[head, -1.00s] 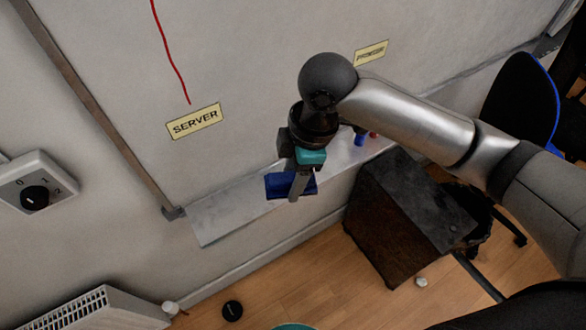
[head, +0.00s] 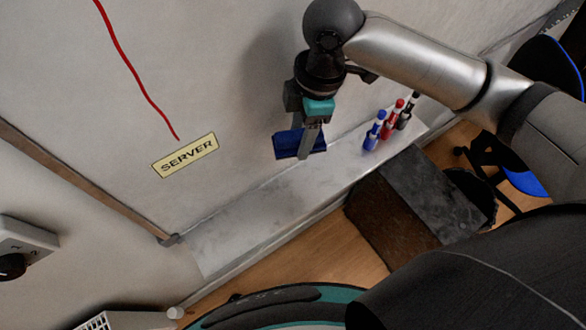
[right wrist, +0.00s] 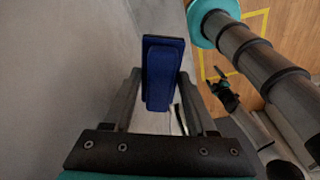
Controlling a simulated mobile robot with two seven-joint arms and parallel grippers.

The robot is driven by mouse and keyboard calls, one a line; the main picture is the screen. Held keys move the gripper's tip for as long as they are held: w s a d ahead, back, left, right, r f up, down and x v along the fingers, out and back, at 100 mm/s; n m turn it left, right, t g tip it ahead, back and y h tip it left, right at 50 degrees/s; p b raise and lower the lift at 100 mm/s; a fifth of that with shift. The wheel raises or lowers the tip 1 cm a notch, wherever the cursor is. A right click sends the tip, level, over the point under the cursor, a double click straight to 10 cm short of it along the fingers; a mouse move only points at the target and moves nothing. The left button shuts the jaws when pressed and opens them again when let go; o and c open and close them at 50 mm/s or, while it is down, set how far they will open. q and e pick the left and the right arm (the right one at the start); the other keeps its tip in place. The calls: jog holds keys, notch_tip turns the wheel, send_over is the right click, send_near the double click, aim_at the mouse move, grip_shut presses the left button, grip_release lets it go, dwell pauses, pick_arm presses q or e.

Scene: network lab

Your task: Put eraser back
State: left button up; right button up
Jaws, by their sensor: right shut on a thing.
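The eraser (head: 288,145) is a dark blue block. My right gripper (head: 306,145) is shut on it and holds it in front of the whiteboard, above the tray ledge (head: 235,230). In the right wrist view the eraser (right wrist: 162,75) stands between the two fingers of the right gripper (right wrist: 160,100), with the pale board to its left. From the head view I cannot tell exactly how high it is above the ledge.
Blue, red and black markers (head: 388,125) stand at the right part of the ledge. The ledge left of them is bare. A dark box (head: 400,210) stands on the floor below.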

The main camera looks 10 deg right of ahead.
jog(key=shift+f, duration=0.3)
send_over(297, 190)
notch_tip(297, 190, down, 6)
jog(key=f, duration=0.3)
jog(key=f+b, duration=0.1)
jog(key=f, duration=0.4)
jog(key=shift+d+f+b, duration=0.25)
jog(key=shift+f+b, duration=0.05)
pick_arm(q)
jog(key=shift+s+f+b, duration=0.15)
jog(key=shift+s+f, duration=0.15)
jog(key=shift+f, duration=0.3)
jog(key=shift+s+f+b, duration=0.15)
jog(key=shift+s+f, duration=0.1)
jog(key=shift+f, duration=0.3)
pick_arm(e)
jog(key=shift+f, duration=2.35)
jog(key=o, duration=1.2)
